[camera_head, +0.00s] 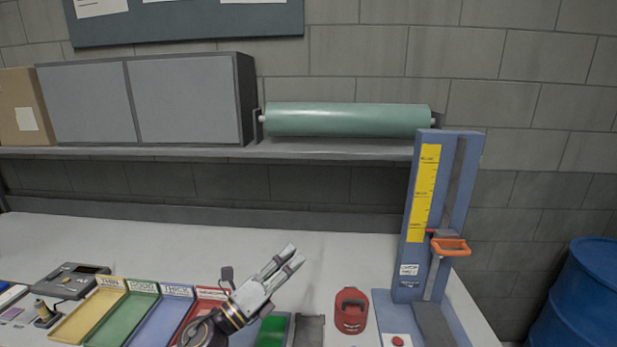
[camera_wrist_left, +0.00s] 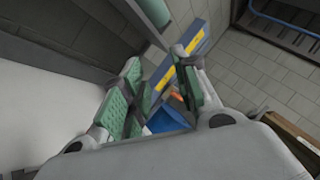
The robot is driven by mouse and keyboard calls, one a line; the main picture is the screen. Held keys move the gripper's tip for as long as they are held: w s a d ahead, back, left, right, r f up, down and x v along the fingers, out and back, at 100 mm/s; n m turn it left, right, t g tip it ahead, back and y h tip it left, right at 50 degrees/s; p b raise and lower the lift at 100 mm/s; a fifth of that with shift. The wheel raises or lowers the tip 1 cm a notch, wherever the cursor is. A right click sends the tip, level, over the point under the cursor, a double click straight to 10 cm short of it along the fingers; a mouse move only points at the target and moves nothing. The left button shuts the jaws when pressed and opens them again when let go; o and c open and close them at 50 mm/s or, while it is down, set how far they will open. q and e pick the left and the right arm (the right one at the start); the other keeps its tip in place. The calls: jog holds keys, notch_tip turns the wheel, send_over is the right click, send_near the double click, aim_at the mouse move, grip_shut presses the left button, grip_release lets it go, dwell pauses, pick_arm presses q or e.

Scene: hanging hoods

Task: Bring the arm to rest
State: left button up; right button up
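My left gripper (camera_head: 293,258) is raised above the bench (camera_head: 130,238) in the head view, its fingers pointing up and to the right. The left wrist view shows its green finger pads (camera_wrist_left: 158,88) apart, with nothing held between them. The left arm covers part of the red tray (camera_head: 212,293) and the space beside it. My right gripper and arm do not show in either view.
A blue gauge stand (camera_head: 418,200) with an orange handle (camera_head: 450,247) stands to the right. A red object (camera_head: 351,311) lies between it and the gripper. Colored trays (camera_head: 122,318) line the left front. A shelf (camera_head: 330,150) runs behind. The middle bench is clear.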

pick_arm(q)
jog(key=w+a+f+n+t+y, duration=0.2)
jog(key=a+f+n+t+y, duration=0.3)
jog(key=a+n+y, duration=0.9)
jog(key=s+a+f+n+g+y, duration=0.2)
jog(key=s+f+n+g, duration=0.15)
jog(key=f+n, duration=0.3)
jog(key=s+a+f+n+g+y, duration=0.1)
jog(key=s+a+f+n+g, duration=0.2)
jog(key=f+n, duration=0.4)
jog(key=s+d+f+n+g+h, duration=0.1)
jog(key=s+f+n+g, duration=0.1)
jog(key=s+f+g, duration=0.6)
jog(key=s+f+n+g+h, duration=0.15)
jog(key=s+f, duration=0.25)
jog(key=s, duration=0.7)
notch_tip(320, 180, down, 33)
jog(key=s+g, duration=0.2)
jog(key=s, duration=0.1)
jog(key=s+a+f, duration=0.2)
jog(key=s+f, duration=0.8)
jog(key=s, duration=0.1)
jog(key=s+a+f+g+y, duration=0.1)
jog(key=s+a+f, duration=0.1)
jog(key=s+f, duration=0.8)
jog(key=shift+s, duration=0.35)
